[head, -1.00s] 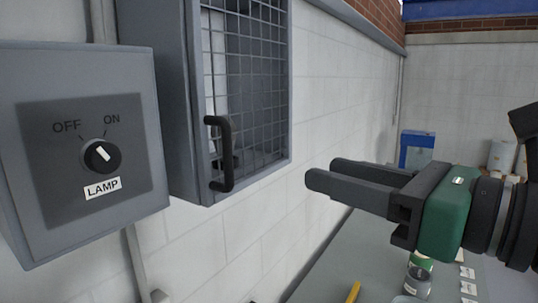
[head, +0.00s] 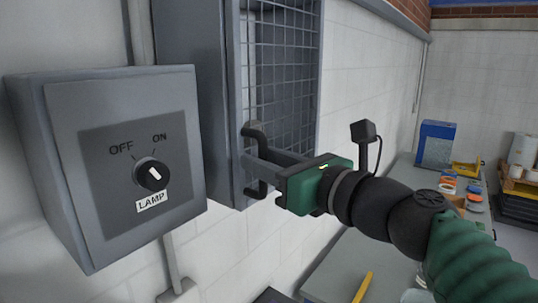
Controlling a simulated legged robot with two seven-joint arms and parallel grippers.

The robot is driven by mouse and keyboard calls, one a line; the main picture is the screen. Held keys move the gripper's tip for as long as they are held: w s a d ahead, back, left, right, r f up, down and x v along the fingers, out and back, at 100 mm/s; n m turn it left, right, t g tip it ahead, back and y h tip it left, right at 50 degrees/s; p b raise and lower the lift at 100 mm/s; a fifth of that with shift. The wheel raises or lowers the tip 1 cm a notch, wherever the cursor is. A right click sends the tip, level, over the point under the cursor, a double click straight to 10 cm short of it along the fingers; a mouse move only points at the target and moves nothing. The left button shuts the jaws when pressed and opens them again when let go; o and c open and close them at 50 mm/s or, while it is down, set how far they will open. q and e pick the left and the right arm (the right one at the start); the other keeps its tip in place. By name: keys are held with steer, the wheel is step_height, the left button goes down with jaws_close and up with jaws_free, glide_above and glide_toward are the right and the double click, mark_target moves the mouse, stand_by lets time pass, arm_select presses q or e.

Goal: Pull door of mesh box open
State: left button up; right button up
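The grey mesh box (head: 196,95) hangs on the white wall in the upper middle of the head view. Its mesh door (head: 285,75) looks shut. The black bar handle (head: 254,130) stands upright near the door's lower left edge. My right gripper (head: 254,160), with dark fingers and a green body, reaches in from the right at the handle. Its two fingers are apart and appear to lie on either side of the handle bar, hiding its middle. Whether they touch the bar I cannot tell. My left gripper is not in view.
A grey lamp switch box (head: 110,150) with an OFF/ON knob (head: 151,174) juts out left of the mesh box. Below right is a grey workbench (head: 335,270) with a yellow pencil-like item (head: 362,288), a blue box (head: 436,143) and several coloured rings.

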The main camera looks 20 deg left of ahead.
steer(key=shift+w+a+f, duration=0.1)
steer(key=shift+a+f, duration=0.05)
steer(key=shift+a, duration=0.6)
steer(key=shift+c, duration=0.3)
steer(key=shift+a, duration=0.2)
steer(key=shift+c, duration=1.3)
steer(key=shift+d, duration=0.3)
steer(key=c, duration=0.5)
steer(key=shift+d+r, duration=0.2)
steer(key=shift+d, duration=0.25)
jaws_close()
steer(key=shift+a, duration=0.1)
